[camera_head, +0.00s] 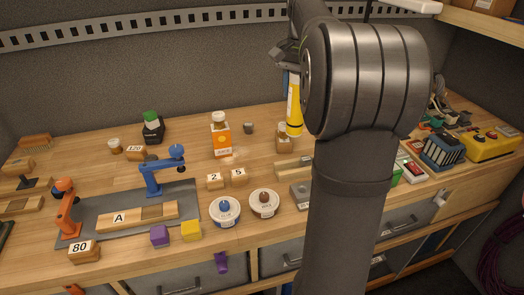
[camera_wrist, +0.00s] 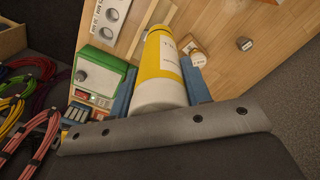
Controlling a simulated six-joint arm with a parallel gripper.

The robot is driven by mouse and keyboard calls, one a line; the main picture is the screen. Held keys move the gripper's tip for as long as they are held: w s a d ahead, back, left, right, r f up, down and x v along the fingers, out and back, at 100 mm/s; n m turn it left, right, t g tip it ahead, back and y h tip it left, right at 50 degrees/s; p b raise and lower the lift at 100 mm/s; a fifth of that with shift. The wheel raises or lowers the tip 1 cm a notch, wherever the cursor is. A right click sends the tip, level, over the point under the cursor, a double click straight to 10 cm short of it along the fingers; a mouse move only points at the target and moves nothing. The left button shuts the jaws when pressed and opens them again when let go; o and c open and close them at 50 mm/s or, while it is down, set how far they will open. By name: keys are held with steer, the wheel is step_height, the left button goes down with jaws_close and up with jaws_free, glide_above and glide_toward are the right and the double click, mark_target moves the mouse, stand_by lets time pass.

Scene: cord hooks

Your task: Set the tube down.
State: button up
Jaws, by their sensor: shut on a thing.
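The tube (camera_head: 294,105) is yellow with a white label and a white end. It hangs roughly upright from my gripper (camera_head: 291,78), in the middle of the bench toward the back. In the wrist view the tube (camera_wrist: 163,62) lies between the two blue fingers of my gripper (camera_wrist: 160,82), which are shut on it. Its lower end is close to a small jar (camera_head: 283,142). I cannot tell whether the tube touches the bench (camera_head: 262,160). My arm hides part of the bench to the right.
An orange-labelled bottle (camera_head: 220,138) stands left of the tube, with a small grey piece (camera_head: 249,127) between them. Two round tins (camera_head: 264,203) and numbered blocks (camera_head: 239,177) sit in front. A green-and-white device (camera_wrist: 98,75) is near the tube in the wrist view.

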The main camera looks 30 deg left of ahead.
mark_target(295, 103)
steer(key=f, duration=0.4)
steer(key=shift+a+f, duration=0.25)
steer(key=s+a+f, duration=0.1)
steer(key=a+f, duration=0.9)
steer(key=shift+a+f, duration=0.25)
steer(key=shift+a, duration=0.15)
steer(key=shift+f, duration=0.15)
steer(key=o, duration=1.2)
steer(key=shift+o, duration=0.3)
step_height(295, 103, up, 12)
